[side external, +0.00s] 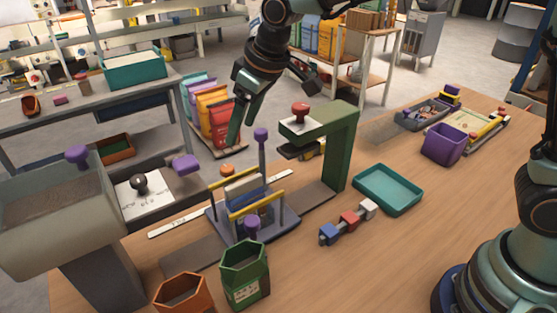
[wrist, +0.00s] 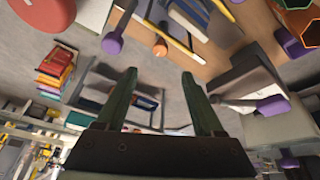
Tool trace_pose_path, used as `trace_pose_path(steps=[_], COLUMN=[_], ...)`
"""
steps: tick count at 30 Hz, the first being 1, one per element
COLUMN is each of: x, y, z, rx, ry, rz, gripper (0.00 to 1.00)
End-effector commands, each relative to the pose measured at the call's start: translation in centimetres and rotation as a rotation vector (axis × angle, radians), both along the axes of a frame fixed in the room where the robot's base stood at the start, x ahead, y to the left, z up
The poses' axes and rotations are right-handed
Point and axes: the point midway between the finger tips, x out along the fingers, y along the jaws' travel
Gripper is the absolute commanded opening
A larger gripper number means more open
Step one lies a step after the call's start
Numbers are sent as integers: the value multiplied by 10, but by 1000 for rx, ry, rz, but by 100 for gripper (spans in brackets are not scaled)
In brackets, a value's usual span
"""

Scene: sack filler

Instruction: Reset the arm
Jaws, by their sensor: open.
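My gripper (side external: 243,118) hangs in the air above the far side of the workbench, left of the green press stand (side external: 341,150). In the wrist view my gripper (wrist: 160,100) shows two dark green fingers spread apart with nothing between them. No object touches the fingers in either view. The arm reaches in from the top of the side view, and its middle links are out of frame.
Below stands a fixture with yellow bars (side external: 250,205) and an upright purple-knobbed lever (side external: 261,150). A green hexagonal container (side external: 245,275), an orange one (side external: 182,293), a teal tray (side external: 388,190) and a purple bin (side external: 444,144) stand on the bench. The right bench has bare patches.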

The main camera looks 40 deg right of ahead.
Motion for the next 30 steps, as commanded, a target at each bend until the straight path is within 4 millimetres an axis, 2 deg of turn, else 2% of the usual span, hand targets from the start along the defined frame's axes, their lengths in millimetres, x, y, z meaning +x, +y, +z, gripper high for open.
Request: trace_pose_path(steps=[5, 8, 13, 17, 24, 30], x=[-8, -22, -56, -76, -127, -158], y=[-9, -25, -57, -100, -170, -200], z=[12, 30, 59, 58, 46, 29], rx=[-1, -2, -10, 6, 41, 59], ry=[-7, -20, -38, -45, -72, -87], rz=[-3, -6, -10, -131, -359, -486], gripper=[70, 70, 70, 70, 70, 70])
